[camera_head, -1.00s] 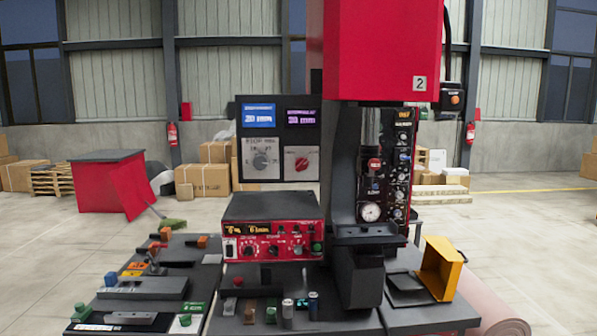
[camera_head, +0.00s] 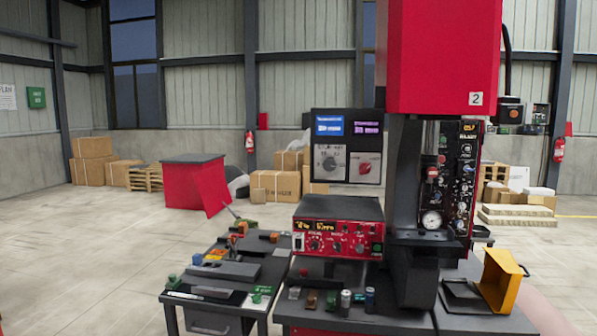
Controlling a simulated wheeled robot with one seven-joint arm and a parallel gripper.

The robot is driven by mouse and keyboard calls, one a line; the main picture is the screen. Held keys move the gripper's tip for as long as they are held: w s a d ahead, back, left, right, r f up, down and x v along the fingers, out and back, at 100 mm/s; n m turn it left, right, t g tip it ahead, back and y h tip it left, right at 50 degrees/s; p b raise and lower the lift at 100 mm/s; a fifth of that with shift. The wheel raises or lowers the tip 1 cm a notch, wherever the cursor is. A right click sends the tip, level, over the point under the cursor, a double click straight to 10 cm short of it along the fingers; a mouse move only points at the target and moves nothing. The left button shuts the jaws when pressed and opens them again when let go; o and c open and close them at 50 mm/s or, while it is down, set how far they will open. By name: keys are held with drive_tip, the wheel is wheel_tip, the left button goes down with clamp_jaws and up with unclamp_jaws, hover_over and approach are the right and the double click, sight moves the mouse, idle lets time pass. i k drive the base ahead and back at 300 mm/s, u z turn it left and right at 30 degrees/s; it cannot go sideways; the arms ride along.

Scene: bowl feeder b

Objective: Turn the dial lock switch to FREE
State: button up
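The machine numbered 2 (camera_head: 440,55) stands at the right of the picture with a red head and dark column. Beside it, a panel with two small displays carries a grey rotary knob (camera_head: 330,164) and a red rotary knob (camera_head: 365,167). Below is a red-fronted control box (camera_head: 335,242) with several black dials and a green button. A tall black panel (camera_head: 460,165) on the column holds several small controls and a round gauge (camera_head: 431,220). Labels are too small to read, so I cannot tell which control is the dial lock switch or its setting. My gripper is not in view.
A side table (camera_head: 225,270) with small parts stands left of the machine. A yellow bin (camera_head: 500,281) sits at its right front. A red cabinet (camera_head: 195,183) and cardboard boxes (camera_head: 95,165) stand behind. The floor at left is open.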

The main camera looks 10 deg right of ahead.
sight(364, 167)
drive_tip(key=u, duration=0.35)
drive_tip(key=i, duration=0.7)
drive_tip(key=z, duration=1.1)
